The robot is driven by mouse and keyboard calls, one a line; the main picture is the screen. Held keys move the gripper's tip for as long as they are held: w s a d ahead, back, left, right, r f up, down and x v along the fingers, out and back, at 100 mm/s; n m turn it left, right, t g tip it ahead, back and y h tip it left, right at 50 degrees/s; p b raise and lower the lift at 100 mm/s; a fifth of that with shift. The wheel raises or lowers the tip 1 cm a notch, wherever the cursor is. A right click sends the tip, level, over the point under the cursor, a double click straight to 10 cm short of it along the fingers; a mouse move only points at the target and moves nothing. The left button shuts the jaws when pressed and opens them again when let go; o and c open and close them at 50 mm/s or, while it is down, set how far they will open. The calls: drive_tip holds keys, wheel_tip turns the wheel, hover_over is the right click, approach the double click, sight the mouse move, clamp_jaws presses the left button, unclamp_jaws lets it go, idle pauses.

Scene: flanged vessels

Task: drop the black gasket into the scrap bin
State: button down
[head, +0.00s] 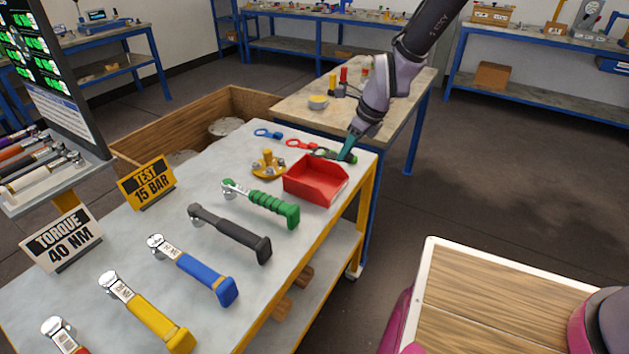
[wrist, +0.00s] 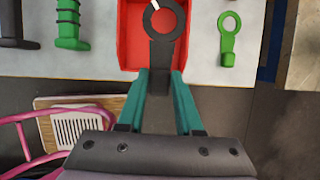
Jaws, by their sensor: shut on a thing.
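My gripper (head: 347,156) is shut on the black gasket (wrist: 161,80), gripping its tab, as the wrist view shows. The gasket's ring (wrist: 178,22) has a white mark and points away from the fingers (wrist: 160,88). The red open bin (head: 315,183) stands at the table's right edge; it also shows in the wrist view (wrist: 127,40). In the wrist view the ring overlaps the bin's interior, with the fingers by its near side. In the head view the gripper is at the bin's far side, above the table. The gap between gasket and bin is hard to judge.
A green gasket (wrist: 228,59) lies beside the bin. Red (head: 301,144) and blue (head: 267,133) gaskets and a yellow flanged part (head: 268,166) lie behind it. Several torque wrenches, including a green one (head: 262,202), lie in front.

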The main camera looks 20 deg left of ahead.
drive_tip(key=c, duration=0.5)
unclamp_jaws()
drive_tip(key=v, duration=1)
drive_tip(key=shift+r, duration=0.35)
drive_tip(key=shift+d, duration=0.1)
